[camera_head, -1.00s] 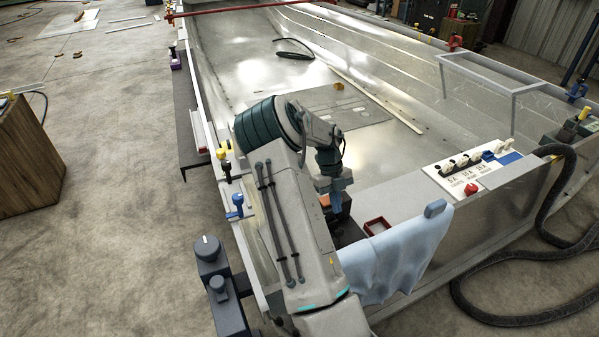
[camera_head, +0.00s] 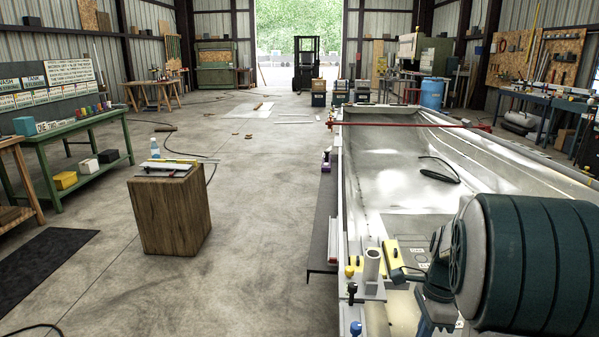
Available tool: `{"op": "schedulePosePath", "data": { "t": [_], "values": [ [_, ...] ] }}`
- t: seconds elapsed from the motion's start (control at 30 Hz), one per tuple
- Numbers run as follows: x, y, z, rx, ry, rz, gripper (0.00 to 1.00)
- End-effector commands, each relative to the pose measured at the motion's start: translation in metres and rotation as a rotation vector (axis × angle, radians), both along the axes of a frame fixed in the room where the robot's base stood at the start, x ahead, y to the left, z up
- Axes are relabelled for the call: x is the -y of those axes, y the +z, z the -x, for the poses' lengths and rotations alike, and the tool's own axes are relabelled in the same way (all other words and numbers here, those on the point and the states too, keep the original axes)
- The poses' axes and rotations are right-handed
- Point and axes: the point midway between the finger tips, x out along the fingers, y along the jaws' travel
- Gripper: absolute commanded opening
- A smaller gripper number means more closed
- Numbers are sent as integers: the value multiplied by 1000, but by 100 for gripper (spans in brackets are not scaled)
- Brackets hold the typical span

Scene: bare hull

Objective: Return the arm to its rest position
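My arm fills the lower right of the head view, its large dark ribbed joint (camera_head: 530,262) close to the camera. The arm is bent over the near end of the bare hull (camera_head: 385,170). A blue-grey end part of my gripper (camera_head: 434,312) shows at the bottom edge, left of that joint. Its fingertips are cut off or hidden, so I cannot tell whether it is open or holds anything.
A wooden block stand (camera_head: 172,215) is on the floor to the left, with a green workbench (camera_head: 85,135) behind it. Yellow pieces (camera_head: 392,255) and a grey tube (camera_head: 372,265) sit by the hull's edge. The floor between stand and hull is clear.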

Motion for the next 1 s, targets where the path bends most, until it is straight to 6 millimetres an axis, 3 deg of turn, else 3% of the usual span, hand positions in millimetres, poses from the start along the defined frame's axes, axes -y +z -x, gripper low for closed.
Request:
{"op": "schedulePosePath", "data": {
  "t": [0.03, 0.2, 0.5, 0.73, 1.0],
  "values": [
    [-12, 21, 9, 39, 109, -9, 0],
    [-45, 63, 38, 153, 501, -4, 0],
    [-91, 117, 98, 307, 1191, 101, 0],
    [-106, 132, 129, 345, 1547, 201, 0],
    [-110, 132, 136, 346, 1637, 228, 0]
  ]
}}
